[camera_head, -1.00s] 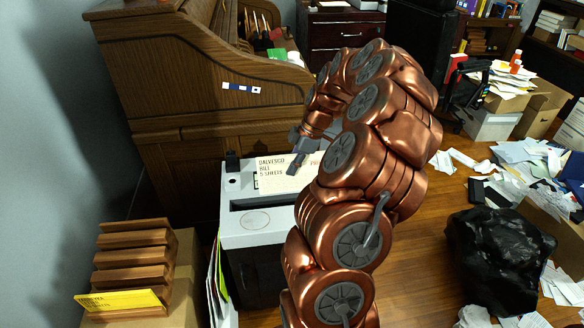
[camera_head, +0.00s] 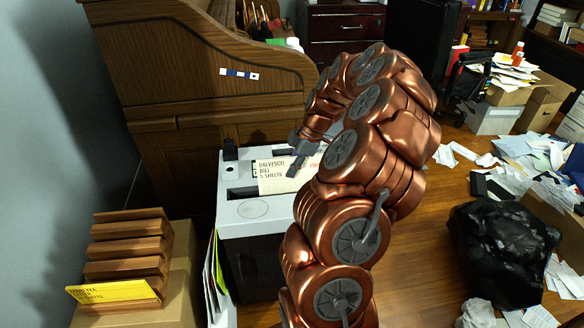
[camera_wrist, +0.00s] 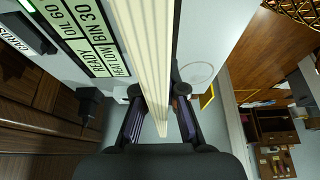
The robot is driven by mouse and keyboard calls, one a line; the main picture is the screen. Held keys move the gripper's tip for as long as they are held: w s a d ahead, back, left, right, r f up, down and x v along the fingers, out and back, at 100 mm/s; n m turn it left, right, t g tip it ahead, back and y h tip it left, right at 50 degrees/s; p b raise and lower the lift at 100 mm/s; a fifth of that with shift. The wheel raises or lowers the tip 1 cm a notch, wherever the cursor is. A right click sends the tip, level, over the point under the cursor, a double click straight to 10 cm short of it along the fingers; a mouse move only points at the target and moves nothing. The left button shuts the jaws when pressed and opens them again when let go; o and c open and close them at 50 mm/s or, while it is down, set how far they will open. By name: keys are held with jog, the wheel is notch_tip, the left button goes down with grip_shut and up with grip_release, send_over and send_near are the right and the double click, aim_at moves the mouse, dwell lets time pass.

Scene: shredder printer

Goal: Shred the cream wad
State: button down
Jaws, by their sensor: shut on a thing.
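The cream wad (camera_head: 275,178) bears the printed words "DALVESCU BILL 5 SHEETS". It stands over the white top of the shredder (camera_head: 232,222). In the head view its lower edge overlaps the dark feed slot (camera_head: 240,192); I cannot tell whether it is in the slot. My gripper (camera_head: 298,166) is shut on the wad. In the wrist view the wad (camera_wrist: 150,62) appears edge-on as a cream stack between the fingers (camera_wrist: 160,120). The shredder's display (camera_wrist: 82,30) shows there, with "READY", "OIL 60" and "BIN 30". My copper arm hides the shredder's right side.
A wooden sorter (camera_head: 128,248) with a yellow-labelled item (camera_head: 112,291) stands at the left on a carton. A wooden desk (camera_head: 210,110) is behind the shredder. A black bag (camera_head: 503,250) and scattered papers (camera_head: 545,165) lie at the right. Folders stand against the shredder's left front.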

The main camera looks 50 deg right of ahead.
jog(key=c, duration=1.2)
grip_release()
jog(key=v, duration=1.2)
